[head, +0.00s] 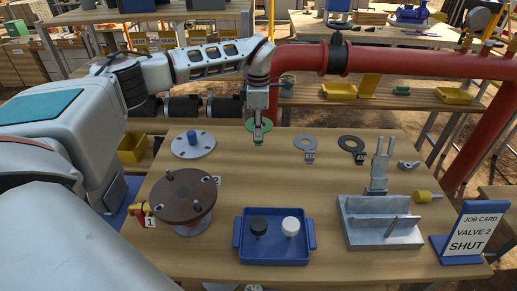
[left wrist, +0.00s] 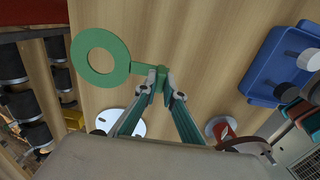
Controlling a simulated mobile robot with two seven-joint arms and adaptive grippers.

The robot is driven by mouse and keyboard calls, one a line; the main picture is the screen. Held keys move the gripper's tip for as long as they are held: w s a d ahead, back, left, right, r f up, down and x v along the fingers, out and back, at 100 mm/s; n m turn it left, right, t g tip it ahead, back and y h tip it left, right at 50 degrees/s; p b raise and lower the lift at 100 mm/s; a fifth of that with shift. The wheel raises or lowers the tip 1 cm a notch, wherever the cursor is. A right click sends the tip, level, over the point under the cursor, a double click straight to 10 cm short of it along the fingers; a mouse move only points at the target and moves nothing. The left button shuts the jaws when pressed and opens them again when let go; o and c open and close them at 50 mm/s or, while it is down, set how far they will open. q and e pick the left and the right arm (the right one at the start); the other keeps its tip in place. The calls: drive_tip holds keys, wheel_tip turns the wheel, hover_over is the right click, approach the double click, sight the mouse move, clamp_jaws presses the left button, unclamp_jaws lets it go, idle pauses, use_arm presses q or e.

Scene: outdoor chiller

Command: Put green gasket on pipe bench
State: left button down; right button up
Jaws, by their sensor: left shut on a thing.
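The green gasket is a flat ring with a tab; in the left wrist view its ring (left wrist: 82,53) extends up and left from my fingers. My left gripper (left wrist: 160,82) is shut on the tab. In the head view the gripper (head: 258,139) holds the gasket (head: 269,125) over the far part of the near wooden table (head: 228,147); the height of any gap cannot be told. A wooden bench (head: 300,99) stands behind, under the red pipe (head: 410,63); it appears to be the pipe bench. My right gripper does not show.
Two grey gaskets (head: 306,144) (head: 352,143) lie right of my gripper. A pale flange (head: 207,143), brown valve wheel (head: 171,196), blue tray (head: 239,250), metal fixture (head: 350,220) and job card (head: 468,232) occupy the near table. Yellow bins (head: 340,91) (head: 455,95) sit on the rear bench.

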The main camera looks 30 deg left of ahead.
sight(258, 143)
use_arm(q)
drive_tip(key=shift+w+f, duration=0.1)
drive_tip(key=shift+f, duration=3.8)
drive_tip(key=shift+f, duration=0.1)
drive_tip(key=c, duration=2.1)
unclamp_jaws()
drive_tip(key=shift+f, duration=0.1)
drive_tip(key=shift+c, duration=0.2)
wheel_tip(258, 143, up, 12)
drive_tip(key=shift+r+b, duration=0.2)
drive_tip(key=shift+b, duration=0.1)
